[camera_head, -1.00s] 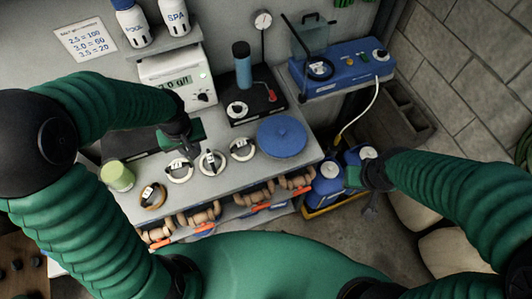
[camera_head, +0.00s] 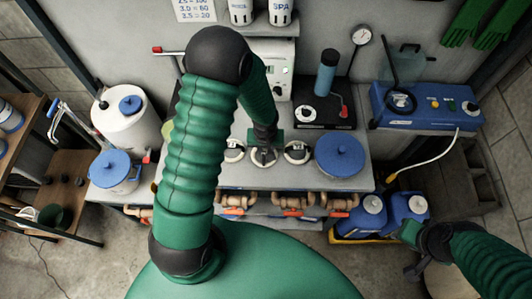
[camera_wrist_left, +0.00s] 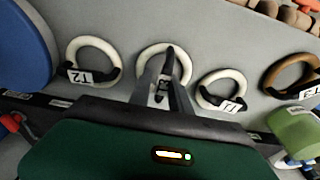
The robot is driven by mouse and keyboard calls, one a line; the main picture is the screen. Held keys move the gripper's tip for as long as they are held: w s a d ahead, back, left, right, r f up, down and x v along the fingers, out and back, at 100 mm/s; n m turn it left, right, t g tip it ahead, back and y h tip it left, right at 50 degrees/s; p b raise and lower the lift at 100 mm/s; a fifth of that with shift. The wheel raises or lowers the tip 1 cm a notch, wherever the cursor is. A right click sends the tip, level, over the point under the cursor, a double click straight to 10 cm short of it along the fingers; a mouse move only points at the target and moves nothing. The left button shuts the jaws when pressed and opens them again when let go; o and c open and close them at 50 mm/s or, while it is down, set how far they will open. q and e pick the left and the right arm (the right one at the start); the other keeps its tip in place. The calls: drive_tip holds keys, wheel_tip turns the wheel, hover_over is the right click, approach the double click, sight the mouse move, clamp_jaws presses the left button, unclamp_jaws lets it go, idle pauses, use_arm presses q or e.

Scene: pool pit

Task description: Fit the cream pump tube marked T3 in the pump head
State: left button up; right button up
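Three cream tube rings lie in a row on the grey bench. In the left wrist view the middle one, tagged T3 (camera_wrist_left: 182,52), lies at my left gripper (camera_wrist_left: 165,75), whose fingers reach down at its tag; I cannot tell whether they grip it. The ring tagged T2 (camera_wrist_left: 85,45) is left of it, and one whose tag looks like T1 (camera_wrist_left: 233,78) is right. In the head view my left gripper (camera_head: 265,143) is low over this row. The white pump (camera_head: 280,65) stands behind, partly hidden by my arm. My right gripper (camera_head: 415,262) is by the blue jugs.
A brown ring (camera_wrist_left: 275,72) and a green-lidded pot (camera_wrist_left: 296,125) are on the bench. A round blue lid (camera_head: 340,153) sits right of the rings. A dark stand with a blue cylinder (camera_head: 326,72) is behind. Blue jugs (camera_head: 372,215) stand below the bench's right end.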

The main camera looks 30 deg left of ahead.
use_arm(q)
drive_tip(key=shift+w+a+f, duration=0.1)
drive_tip(key=shift+a+f, duration=0.05)
drive_tip(key=shift+f, duration=0.3)
drive_tip(key=shift+w+a+f, duration=0.1)
drive_tip(key=shift+f, duration=0.35)
drive_tip(key=shift+a+f, duration=0.1)
drive_tip(key=shift+a, duration=0.2)
drive_tip(key=shift+c, duration=0.2)
clamp_jaws()
drive_tip(key=shift+d, duration=0.3)
